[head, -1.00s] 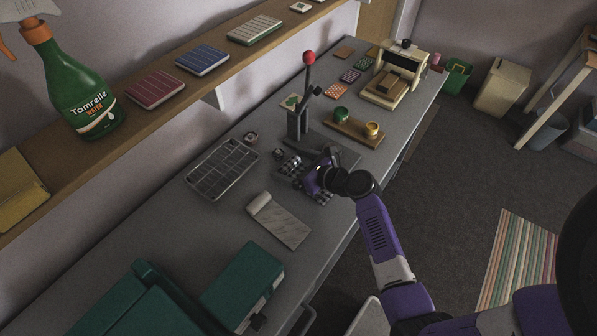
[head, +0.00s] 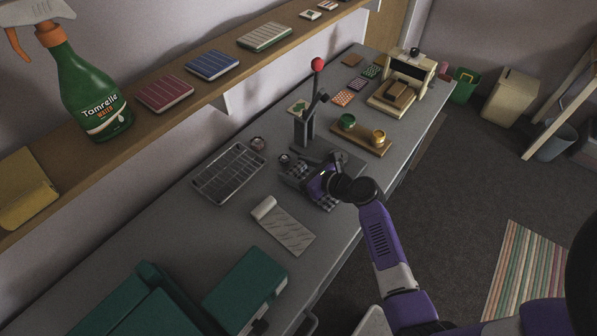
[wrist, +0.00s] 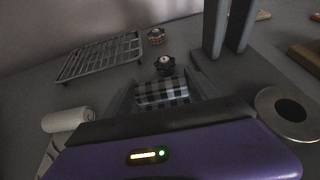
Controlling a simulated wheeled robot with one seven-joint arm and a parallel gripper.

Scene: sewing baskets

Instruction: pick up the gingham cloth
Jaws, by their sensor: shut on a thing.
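The gingham cloth (head: 328,204) is black and white checked and lies on the grey worktop in front of the press with the red knob. In the wrist view the cloth (wrist: 162,92) shows as a raised fold between the fingers. My gripper (wrist: 165,103) is shut on this fold. The rest of the cloth is hidden behind my gripper, and I cannot tell whether any of it is clear of the worktop.
The hand press (head: 305,130) stands just behind my gripper. A wire tray (head: 228,172) and a pale roll (head: 283,228) lie to the left. A wooden board with two pots (head: 358,137) is behind right. Green boxes (head: 245,290) fill the near worktop.

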